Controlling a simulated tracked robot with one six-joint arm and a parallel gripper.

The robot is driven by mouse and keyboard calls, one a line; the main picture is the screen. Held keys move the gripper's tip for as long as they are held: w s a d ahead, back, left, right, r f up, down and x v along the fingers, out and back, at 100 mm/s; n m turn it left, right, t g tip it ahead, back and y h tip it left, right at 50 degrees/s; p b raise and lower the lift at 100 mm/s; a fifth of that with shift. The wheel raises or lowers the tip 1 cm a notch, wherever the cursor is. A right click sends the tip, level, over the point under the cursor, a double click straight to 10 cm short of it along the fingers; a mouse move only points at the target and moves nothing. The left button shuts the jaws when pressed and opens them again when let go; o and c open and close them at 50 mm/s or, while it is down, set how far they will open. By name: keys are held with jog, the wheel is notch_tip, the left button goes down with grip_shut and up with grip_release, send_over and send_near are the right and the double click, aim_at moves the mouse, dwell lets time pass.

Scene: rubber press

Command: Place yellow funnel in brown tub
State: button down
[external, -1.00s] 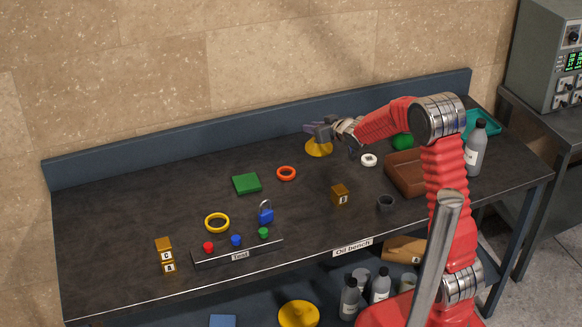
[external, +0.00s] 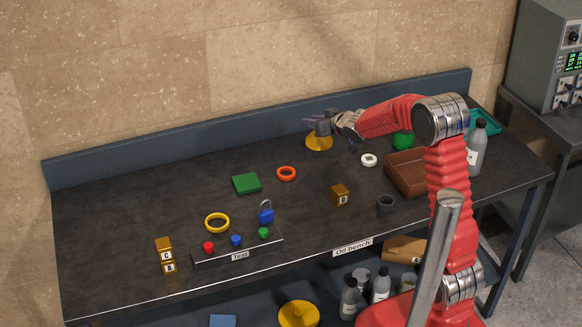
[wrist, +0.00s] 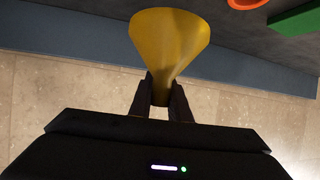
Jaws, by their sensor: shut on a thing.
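The yellow funnel (external: 319,143) is at the back of the bench, wide end down, in the external view. My gripper (external: 322,125) is at its upper narrow end. In the wrist view the two fingers of my gripper (wrist: 160,95) are shut on the narrow end of the funnel (wrist: 168,40). I cannot tell whether its wide rim touches the bench. The brown tub (external: 408,184) stands on the right of the bench, partly hidden behind my red arm. The part of the tub that shows is empty.
A green round thing (external: 402,140) and a white ring (external: 369,160) lie between funnel and tub. A dark cup (external: 386,203) and an orange block (external: 340,195) stand in front. A grey bottle (external: 477,148) and a teal tray (external: 487,121) are at right.

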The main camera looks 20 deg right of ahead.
jog(key=shift+d, duration=0.15)
jog(key=s+d+r+m+h, duration=0.1)
jog(key=s+d, duration=0.3)
jog(key=d, duration=0.7)
jog(key=s+d+r+m+h, duration=0.1)
jog(key=s+d, duration=0.2)
jog(key=d, duration=0.8)
jog(key=s+d+r+m+h, duration=0.1)
jog(key=s+d, duration=0.3)
jog(key=d, duration=0.7)
jog(key=s+a+f+n+y, duration=0.2)
jog(key=s+a+n+y, duration=0.1)
jog(key=s, duration=0.4)
jog(key=shift+a+f, duration=0.25)
jog(key=shift+a, duration=0.4)
notch_tip(320, 180, down, 6)
jog(key=shift+f, duration=0.15)
